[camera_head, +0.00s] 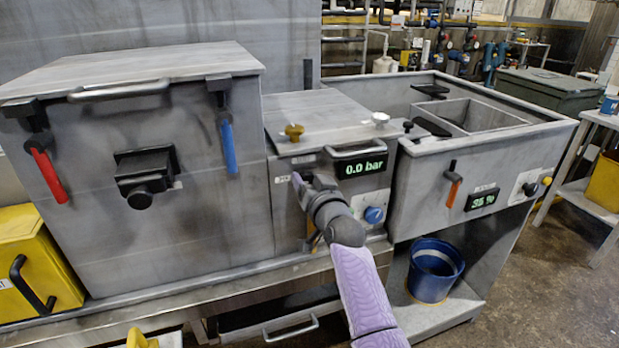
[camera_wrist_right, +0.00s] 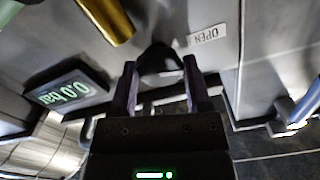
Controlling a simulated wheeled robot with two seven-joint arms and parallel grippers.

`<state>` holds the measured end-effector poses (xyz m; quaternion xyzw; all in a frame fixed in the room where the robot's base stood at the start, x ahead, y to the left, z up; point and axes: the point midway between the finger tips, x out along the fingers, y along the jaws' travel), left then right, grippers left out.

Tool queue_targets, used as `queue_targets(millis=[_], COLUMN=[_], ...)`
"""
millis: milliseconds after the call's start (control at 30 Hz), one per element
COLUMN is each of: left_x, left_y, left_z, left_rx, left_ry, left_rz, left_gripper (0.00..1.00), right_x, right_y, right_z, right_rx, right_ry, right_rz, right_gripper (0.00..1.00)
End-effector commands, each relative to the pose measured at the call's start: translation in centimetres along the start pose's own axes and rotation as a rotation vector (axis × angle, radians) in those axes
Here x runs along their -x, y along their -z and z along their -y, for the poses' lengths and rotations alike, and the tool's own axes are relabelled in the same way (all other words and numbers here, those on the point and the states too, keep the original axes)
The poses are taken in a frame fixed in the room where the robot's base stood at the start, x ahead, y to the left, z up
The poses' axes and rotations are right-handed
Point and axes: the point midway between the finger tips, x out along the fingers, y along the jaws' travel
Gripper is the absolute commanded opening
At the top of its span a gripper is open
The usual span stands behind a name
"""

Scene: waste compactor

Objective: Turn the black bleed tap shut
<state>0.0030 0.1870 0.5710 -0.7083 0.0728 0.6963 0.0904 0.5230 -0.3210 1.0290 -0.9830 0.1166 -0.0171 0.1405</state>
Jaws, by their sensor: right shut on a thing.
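The black bleed tap (camera_wrist_right: 160,58) shows in the right wrist view as a dark handle on the grey panel, between my fingertips. My right gripper (camera_head: 302,182) is at the left side of the middle unit's front in the head view and hides the tap there. In the wrist view my right gripper (camera_wrist_right: 160,72) has a finger on each side of the tap and is shut on it. A label reading OPEN (camera_wrist_right: 207,34) is beside the tap. My left gripper is out of view.
A display reading 0.0 bar (camera_head: 361,166) is right of my gripper, with a blue knob (camera_head: 373,215) below. A brass part (camera_wrist_right: 107,18) is close by in the wrist view. Red (camera_head: 50,177) and blue (camera_head: 228,147) handles hang on the left unit. A blue bucket (camera_head: 435,270) stands lower right.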

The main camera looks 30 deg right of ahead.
Motion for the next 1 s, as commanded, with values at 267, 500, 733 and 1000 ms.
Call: queue_targets(millis=[267, 500, 733, 1000], left_x=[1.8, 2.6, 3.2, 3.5], left_y=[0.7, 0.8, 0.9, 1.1], left_z=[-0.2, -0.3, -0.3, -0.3], left_rx=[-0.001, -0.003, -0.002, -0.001], left_ry=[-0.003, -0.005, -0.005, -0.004], left_rz=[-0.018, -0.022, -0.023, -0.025], left_gripper=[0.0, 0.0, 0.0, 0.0], right_x=[0.0, 0.0, 0.0, 0.0], right_y=[0.2, 0.1, 0.0, -0.2], right_z=[-0.1, -0.2, -0.3, -0.3], right_rx=[-0.255, -0.484, -0.703, -0.95], right_ry=[-0.001, -0.001, -0.001, -0.002], right_rz=[0.003, 0.002, 0.001, 0.002], right_gripper=[0.02, 0.02, 0.02, 0.02])
